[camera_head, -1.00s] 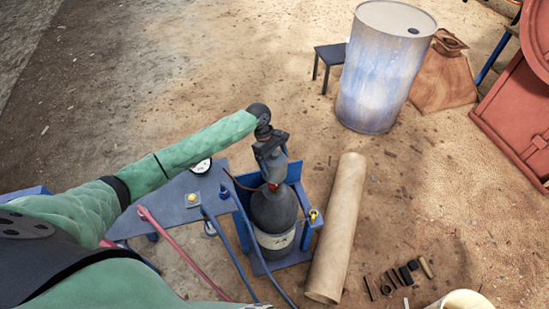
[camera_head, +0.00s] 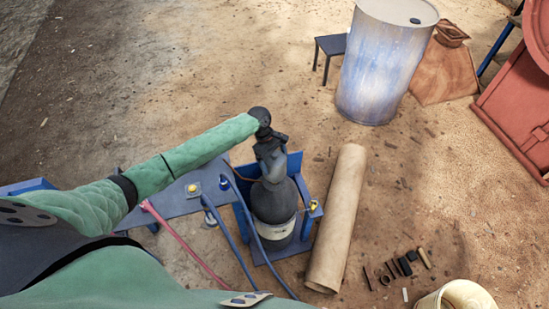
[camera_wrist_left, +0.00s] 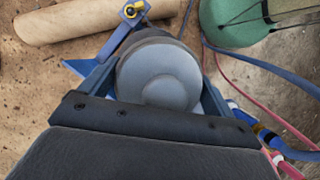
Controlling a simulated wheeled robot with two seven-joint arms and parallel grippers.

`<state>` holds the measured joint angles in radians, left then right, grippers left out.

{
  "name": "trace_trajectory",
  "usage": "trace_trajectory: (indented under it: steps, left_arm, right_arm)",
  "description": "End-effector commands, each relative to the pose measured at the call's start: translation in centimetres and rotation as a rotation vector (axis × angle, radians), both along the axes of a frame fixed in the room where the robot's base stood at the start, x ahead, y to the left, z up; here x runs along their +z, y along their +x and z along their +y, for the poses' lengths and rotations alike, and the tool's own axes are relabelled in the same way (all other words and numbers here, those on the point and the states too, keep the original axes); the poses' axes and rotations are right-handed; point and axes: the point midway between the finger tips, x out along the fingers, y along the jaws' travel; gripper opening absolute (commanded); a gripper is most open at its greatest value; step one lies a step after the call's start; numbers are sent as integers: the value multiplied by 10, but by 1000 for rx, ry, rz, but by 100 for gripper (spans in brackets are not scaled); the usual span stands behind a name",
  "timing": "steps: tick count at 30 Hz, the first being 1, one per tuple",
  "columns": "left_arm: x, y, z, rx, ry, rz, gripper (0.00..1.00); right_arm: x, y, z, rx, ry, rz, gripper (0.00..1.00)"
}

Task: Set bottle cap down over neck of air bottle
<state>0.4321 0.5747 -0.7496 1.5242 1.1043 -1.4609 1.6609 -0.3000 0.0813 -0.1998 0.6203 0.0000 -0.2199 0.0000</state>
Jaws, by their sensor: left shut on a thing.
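The dark air bottle (camera_head: 275,207) with a pale label stands upright in a blue stand (camera_head: 301,165). The grey bottle cap (camera_head: 273,170) is right above the bottle's shoulder, covering the neck from sight. I cannot tell whether it rests on the bottle. My left gripper (camera_head: 268,152) is over the cap and shut on it. In the left wrist view the cap (camera_wrist_left: 160,75) shows as a round grey dome in front of the dark gripper body, hiding most of the bottle. My right gripper is not in view.
A blue-grey table (camera_head: 180,203) with hoses stands left of the bottle. A yellow knob (camera_head: 313,206) is on the stand's right side. A tan roll (camera_head: 336,220) lies to the right. A blue-white drum (camera_head: 385,70) stands behind. Several small pieces lie front right.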

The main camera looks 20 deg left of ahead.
Motion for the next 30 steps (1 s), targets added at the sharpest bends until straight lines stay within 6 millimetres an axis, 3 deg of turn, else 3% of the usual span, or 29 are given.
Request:
trace_trajectory:
  steps: [30]
  left_arm:
    - [-55, 0, -1, 1, -1, 1, 56]
  right_arm:
    - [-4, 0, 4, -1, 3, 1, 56]
